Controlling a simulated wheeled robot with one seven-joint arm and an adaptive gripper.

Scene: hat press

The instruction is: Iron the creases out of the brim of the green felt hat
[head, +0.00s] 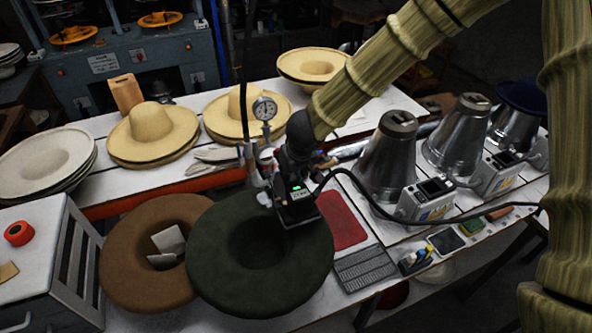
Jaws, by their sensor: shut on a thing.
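The dark green felt hat (225,281) lies upside down at the front middle, its wide brim up around the hollow of the crown. My gripper (291,176) is shut on a small black iron (297,205) with a lit green display. The iron is over the far right part of the brim, and its lower edge appears to touch the felt. I cannot tell for sure whether it presses on it. The gripper's fingers are partly hidden by the arm and the iron. No creases can be made out on the brim at this size.
A brown hat (130,255) with pale pieces in it adjoins the green hat's left side. A red pad (341,217) and a grey ribbed mat (365,268) lie right. Metal cones (388,160), straw hats (152,135) and a pressure gauge (264,108) stand behind. A black cable (440,217) crosses the table.

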